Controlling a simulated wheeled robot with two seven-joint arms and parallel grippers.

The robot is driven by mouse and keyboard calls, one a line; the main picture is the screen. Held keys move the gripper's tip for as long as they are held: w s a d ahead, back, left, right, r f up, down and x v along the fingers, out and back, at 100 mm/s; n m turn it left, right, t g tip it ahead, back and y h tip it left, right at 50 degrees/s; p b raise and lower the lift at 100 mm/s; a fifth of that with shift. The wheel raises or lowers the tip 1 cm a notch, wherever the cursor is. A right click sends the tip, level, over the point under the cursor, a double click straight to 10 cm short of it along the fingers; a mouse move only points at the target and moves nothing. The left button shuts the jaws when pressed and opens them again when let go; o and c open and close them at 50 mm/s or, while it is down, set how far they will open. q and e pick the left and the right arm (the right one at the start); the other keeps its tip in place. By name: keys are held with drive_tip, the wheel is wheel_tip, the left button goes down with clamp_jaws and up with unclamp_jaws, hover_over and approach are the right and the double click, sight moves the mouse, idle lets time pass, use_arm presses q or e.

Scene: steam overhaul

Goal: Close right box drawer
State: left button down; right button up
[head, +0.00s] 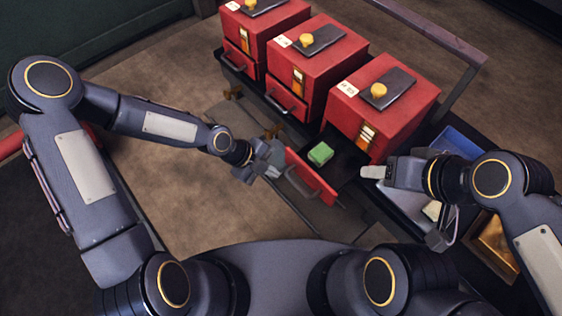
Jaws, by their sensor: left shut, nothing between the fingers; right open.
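The right red box (383,108) has its drawer pulled out toward me. The drawer's red front (312,178) with its handle (298,186) stands clear of the box, and a green block (320,153) lies in the dark drawer. My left gripper (262,172) is shut and empty, just left of the drawer front; whether it touches the front is unclear.
The middle box (318,65) and left box (265,30) stand in a row with their drawers shut. A blue tray (458,142), a grey tray with a pale block (432,210) and a yellow-brown bin (493,248) lie around my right arm. A cart handle (425,25) rises behind the boxes.

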use_arm(q)
drive_tip(key=w+d, duration=0.2)
drive_tip(key=shift+w+d+r, duration=0.15)
drive_tip(key=shift+d, duration=0.2)
use_arm(e)
drive_tip(key=shift+r, duration=0.35)
